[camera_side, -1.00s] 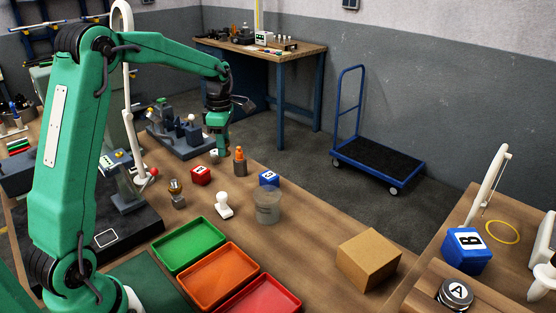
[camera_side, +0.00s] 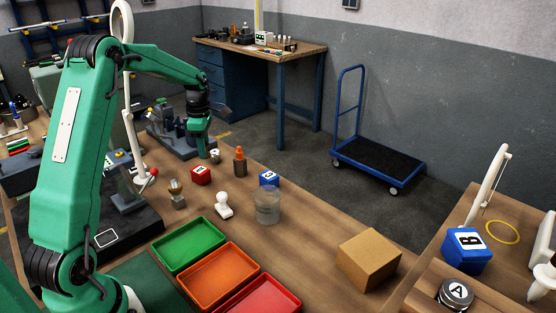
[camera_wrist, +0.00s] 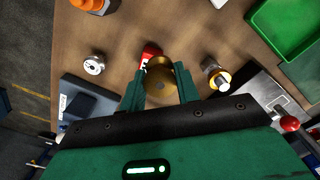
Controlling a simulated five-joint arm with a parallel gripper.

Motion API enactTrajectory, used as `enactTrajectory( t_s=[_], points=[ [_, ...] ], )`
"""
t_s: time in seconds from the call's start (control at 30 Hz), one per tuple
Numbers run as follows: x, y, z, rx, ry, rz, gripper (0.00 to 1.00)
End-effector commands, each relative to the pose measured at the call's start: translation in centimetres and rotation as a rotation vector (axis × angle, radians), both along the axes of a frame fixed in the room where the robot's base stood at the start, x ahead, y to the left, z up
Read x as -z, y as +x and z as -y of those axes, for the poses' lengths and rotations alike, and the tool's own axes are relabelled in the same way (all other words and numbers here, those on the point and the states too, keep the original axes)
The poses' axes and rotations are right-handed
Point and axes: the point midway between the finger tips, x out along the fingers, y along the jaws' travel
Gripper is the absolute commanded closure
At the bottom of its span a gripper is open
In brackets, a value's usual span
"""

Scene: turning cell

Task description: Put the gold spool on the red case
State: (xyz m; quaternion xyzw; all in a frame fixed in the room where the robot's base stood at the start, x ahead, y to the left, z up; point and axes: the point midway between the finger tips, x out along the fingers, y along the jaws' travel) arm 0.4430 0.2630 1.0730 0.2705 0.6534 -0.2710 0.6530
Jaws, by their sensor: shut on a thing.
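In the wrist view, the gold spool (camera_wrist: 160,80) is held between the two fingers of my gripper (camera_wrist: 160,88), which is shut on it. The red case (camera_wrist: 150,51), a small red block with a white label, stands on the wooden table just beyond the spool, which partly covers it. In the side view, the red case (camera_side: 200,176) stands clear on the table. My gripper (camera_side: 203,154) points down above and behind it, apart from it. The spool is hidden or too small to make out there.
A small white-and-grey cylinder (camera_side: 215,155) and an orange-topped bottle (camera_side: 239,160) stand close by. Green (camera_side: 188,245), orange (camera_side: 219,277) and red trays (camera_side: 258,300) lie in front.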

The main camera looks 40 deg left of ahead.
Motion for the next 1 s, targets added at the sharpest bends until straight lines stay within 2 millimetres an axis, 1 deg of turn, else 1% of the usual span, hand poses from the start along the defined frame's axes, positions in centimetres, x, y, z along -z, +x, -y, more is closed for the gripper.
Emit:
enactTrajectory(
  t_s=[0.03, 0.2, 0.33, 0.63, 0.9, 1.0],
  points=[
    [0.6, -0.1, -0.9, -0.003, -0.001, -0.001, 0.91],
    [1.9, -0.2, -3.2, -0.002, 0.0, 0.0, 0.91],
    [2.4, -0.3, -4.0, 0.0, 0.0, 0.0, 0.91],
    [2.9, -0.3, -4.2, 0.001, 0.0, 0.0, 0.91],
    [5.7, -0.3, -4.2, 0.001, -0.001, -0.001, 0.91],
    [6.4, -0.3, -4.2, 0.001, -0.001, -0.001, 0.91]
  ],
)
